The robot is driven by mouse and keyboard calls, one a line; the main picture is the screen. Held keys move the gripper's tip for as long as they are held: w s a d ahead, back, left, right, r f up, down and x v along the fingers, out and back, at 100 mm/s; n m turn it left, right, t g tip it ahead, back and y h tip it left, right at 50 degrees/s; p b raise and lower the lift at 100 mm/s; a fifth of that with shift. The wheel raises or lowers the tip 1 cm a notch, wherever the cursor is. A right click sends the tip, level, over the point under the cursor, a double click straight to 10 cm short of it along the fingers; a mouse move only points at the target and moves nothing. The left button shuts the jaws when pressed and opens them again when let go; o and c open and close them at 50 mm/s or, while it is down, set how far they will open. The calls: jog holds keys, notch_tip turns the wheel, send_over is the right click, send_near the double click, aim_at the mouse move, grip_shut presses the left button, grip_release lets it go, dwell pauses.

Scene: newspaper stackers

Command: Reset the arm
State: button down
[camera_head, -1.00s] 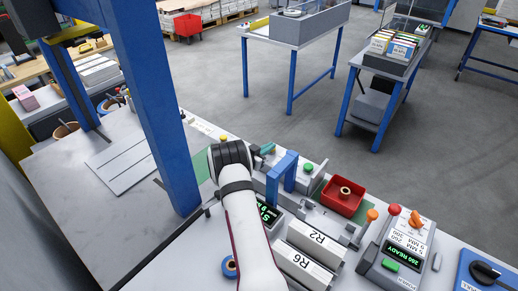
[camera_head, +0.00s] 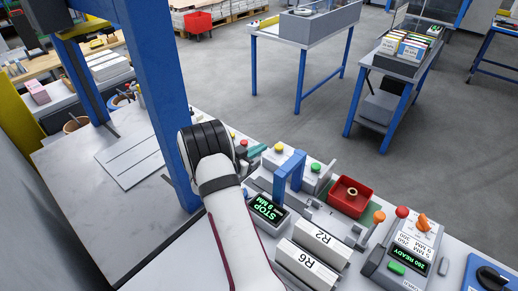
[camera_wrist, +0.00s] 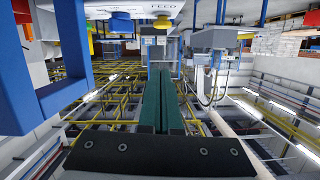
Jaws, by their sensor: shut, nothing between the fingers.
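My white arm (camera_head: 225,225) with its black wrist joint reaches up from the bottom middle of the head view. My gripper (camera_head: 257,152) shows as small teal fingers just right of the wrist, near the blue arch-shaped frame (camera_head: 289,170) on the bench. In the wrist view my gripper (camera_wrist: 163,100) has its two long teal fingers pressed together, with nothing between them. The blue frame fills the left side of that view (camera_wrist: 75,95), beside the fingers and apart from them. What lies under the wrist is hidden in the head view.
A blue post (camera_head: 160,90) stands close left of my wrist. The bench holds a STOP display (camera_head: 266,209), labelled white blocks (camera_head: 320,240), a red tray (camera_head: 350,210) and a control box with knobs (camera_head: 405,245). Open grey floor (camera_head: 300,140) lies beyond the bench.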

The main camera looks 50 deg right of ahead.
dwell(0.4)
jog(key=w+a+r+n+t+y, duration=0.1)
jog(key=a+r+n+t+y, duration=0.25)
jog(key=a, duration=0.65)
jog(key=w+a+r+n+t+y, duration=0.1)
jog(key=a+r+n+t+y, duration=0.3)
jog(key=a, duration=0.6)
jog(key=w+a+r+n+t+y, duration=0.1)
jog(key=a+r+y, duration=0.1)
jog(key=a+y, duration=0.65)
jog(key=s+a+r+n+g, duration=0.1)
jog(key=s+a+n+g, duration=0.3)
jog(key=a, duration=0.6)
jog(key=s+a+g, duration=0.2)
jog(key=s, duration=1)
jog(key=s+a+g+y, duration=0.1)
jog(key=s+a+g, duration=0.2)
jog(key=s, duration=0.9)
jog(key=shift+f+n, duration=0.3)
jog(key=shift+n, duration=0.05)
